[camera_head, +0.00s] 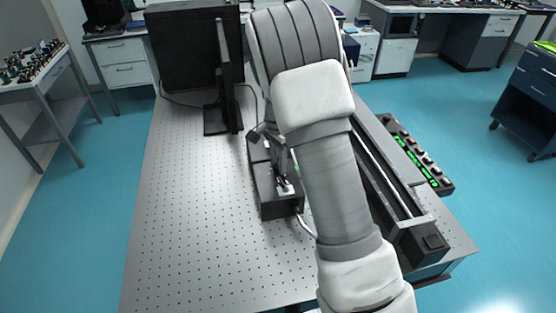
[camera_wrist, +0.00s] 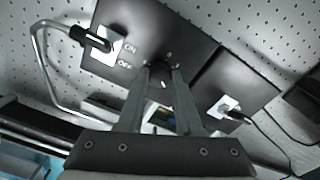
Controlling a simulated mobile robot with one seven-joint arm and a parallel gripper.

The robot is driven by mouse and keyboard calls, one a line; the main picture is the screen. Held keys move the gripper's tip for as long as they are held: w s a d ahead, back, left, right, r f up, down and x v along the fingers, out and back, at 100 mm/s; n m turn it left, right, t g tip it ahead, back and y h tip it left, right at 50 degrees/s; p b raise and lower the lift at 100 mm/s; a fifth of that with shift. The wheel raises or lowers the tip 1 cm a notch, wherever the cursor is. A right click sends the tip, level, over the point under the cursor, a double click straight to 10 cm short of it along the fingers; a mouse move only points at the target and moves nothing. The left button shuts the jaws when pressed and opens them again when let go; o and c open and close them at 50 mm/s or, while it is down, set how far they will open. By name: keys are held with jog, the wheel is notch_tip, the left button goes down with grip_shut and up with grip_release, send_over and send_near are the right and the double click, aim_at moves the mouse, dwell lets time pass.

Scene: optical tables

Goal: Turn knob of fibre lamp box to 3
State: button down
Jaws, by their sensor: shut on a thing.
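The fibre lamp box (camera_head: 268,208) is a black box on the perforated table, partly hidden by my arm in the head view. In the wrist view the lamp box (camera_wrist: 185,32) shows ON and OFF lettering beside a white plate with a plug or switch. My gripper (camera_wrist: 161,70) has its two fingers closed on the small dark knob (camera_wrist: 163,84) on the box face, one finger on each side. A small light mark shows on the knob. The fingers hide much of it, and I cannot read any scale numbers.
A second black box (camera_wrist: 243,80) with a white connector and cable adjoins in the wrist view. A grey cable (camera_wrist: 42,70) loops at the left. A monitor (camera_head: 222,80) stands behind the lamp box, and a long rail unit lies to the right. The table's left part (camera_head: 190,210) is clear.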

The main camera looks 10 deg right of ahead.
jog(key=shift+m, duration=1.2)
jog(key=c, duration=0.6)
grip_release()
notch_tip(320, 180, up, 18)
jog(key=shift+f, duration=0.25)
